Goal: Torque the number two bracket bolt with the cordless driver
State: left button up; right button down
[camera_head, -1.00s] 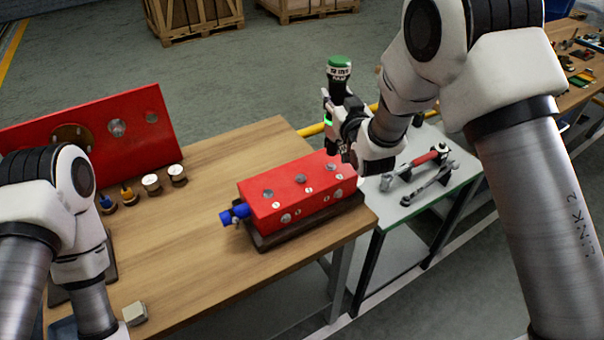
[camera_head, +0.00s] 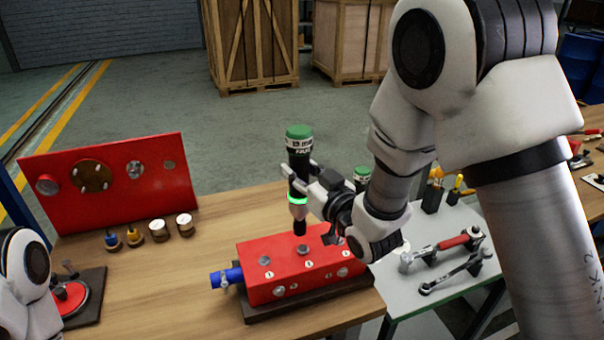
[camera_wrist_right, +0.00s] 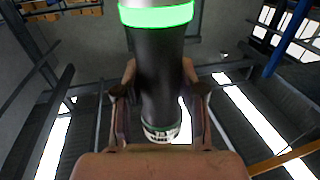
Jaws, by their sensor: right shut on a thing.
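My right gripper (camera_head: 302,186) is shut on the cordless driver (camera_head: 299,157), a black upright tool with a green cap and a lit green ring. It also shows between the fingers in the right wrist view (camera_wrist_right: 160,75). The driver's dark tip points down at a bolt (camera_head: 303,250) on top of the red block (camera_head: 320,264); I cannot tell whether they touch. Other round bolt heads sit on the block's top and front face. Which one is number two is not readable. My left arm shows at the left edge, its gripper out of view.
A blue fitting (camera_head: 226,277) sticks out of the block's left end. A red panel (camera_head: 110,185) stands behind small gauges and plugs.

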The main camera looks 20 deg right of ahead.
jog(key=shift+w+d+f, duration=0.1)
jog(key=shift+d, duration=0.45)
jog(key=shift+d+f+b, duration=0.15)
jog(key=shift+f+b, duration=0.15)
jog(key=shift+b, duration=0.2)
jog(key=f+b, duration=0.2)
jog(key=shift+a+f+b, duration=0.35)
jog(key=shift+b, duration=0.05)
jog(key=shift+f+b, duration=0.35)
jog(key=shift+d+f, duration=0.1)
jog(key=shift+f, duration=0.15)
pick_arm(q)
jog(key=f, duration=0.4)
jog(key=shift+d+f, duration=0.3)
pick_arm(e)
jog(key=shift+d, duration=0.1)
jog(key=shift+r, duration=0.1)
pick_arm(q)
jog(key=shift+f+b, duration=0.15)
jog(key=shift+b, duration=0.15)
